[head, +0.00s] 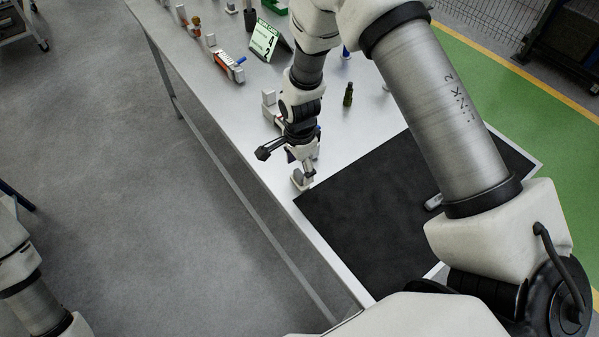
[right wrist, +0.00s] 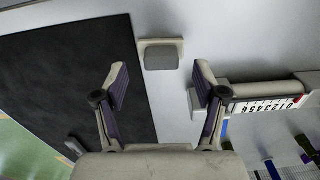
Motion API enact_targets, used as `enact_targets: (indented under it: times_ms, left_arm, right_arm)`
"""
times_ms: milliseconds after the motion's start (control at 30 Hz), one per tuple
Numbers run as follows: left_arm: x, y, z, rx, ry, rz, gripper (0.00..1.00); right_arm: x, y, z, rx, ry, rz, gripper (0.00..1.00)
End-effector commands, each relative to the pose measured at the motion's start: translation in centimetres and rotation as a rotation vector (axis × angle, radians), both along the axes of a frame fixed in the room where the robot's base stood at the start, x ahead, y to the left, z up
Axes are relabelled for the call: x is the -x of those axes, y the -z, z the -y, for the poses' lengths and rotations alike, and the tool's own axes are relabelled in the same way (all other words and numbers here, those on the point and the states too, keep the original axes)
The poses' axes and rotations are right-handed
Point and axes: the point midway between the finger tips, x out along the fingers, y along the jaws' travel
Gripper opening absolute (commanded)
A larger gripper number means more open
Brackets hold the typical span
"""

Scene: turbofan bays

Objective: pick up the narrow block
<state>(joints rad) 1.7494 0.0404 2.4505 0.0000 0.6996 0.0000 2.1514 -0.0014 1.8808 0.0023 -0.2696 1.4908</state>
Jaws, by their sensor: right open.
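A small grey block (right wrist: 162,60) with a pale base or holder around it stands on the table beside the black mat; it looks like the narrow block, though I cannot be sure. In the head view the pale piece (head: 299,181) shows at the mat's left corner, partly hidden under my right gripper (head: 305,166). In the right wrist view my right gripper (right wrist: 162,84) is open, with its two dark-padded fingers wide apart. The block lies between the fingers' lines, a little beyond their tips in the picture. Nothing is held. My left gripper is out of view.
The black mat (head: 375,205) covers the near end of the table. A numbered scale bar (right wrist: 265,93) lies close to the right finger in the wrist view. A dark green bottle-like item (head: 348,94) and a sign (head: 264,40) stand farther along.

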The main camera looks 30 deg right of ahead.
Motion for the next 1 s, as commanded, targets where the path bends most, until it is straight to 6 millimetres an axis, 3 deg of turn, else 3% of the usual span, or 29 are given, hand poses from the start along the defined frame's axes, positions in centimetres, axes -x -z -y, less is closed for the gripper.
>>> enact_targets:
  times_ms: [67, 200, 400, 433, 567, 600, 1000]
  left_arm:
    - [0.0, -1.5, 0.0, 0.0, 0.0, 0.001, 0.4]
    - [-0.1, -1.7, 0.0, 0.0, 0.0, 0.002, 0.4]
    - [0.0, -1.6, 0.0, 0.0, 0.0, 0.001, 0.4]
    - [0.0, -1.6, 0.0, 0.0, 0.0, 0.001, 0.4]
    - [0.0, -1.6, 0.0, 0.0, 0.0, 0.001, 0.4]
    - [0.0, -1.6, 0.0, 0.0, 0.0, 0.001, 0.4]
    - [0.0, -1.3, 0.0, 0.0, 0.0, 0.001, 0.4]
  right_arm:
    - [0.3, 1.0, 0.2, -0.001, 0.001, -0.006, 0.71]
    - [0.2, 3.3, 0.2, 0.0, 0.001, -0.002, 0.71]
    - [0.1, 3.6, 0.2, 0.0, 0.001, -0.001, 0.71]
    - [0.1, 3.6, 0.2, 0.0, 0.001, -0.001, 0.64]
    - [0.1, 3.6, 0.2, 0.0, 0.001, -0.001, 0.18]
    - [0.1, 3.6, 0.2, 0.0, 0.001, -0.001, 0.12]
    - [0.1, 3.2, 0.2, 0.0, 0.001, -0.001, 0.11]
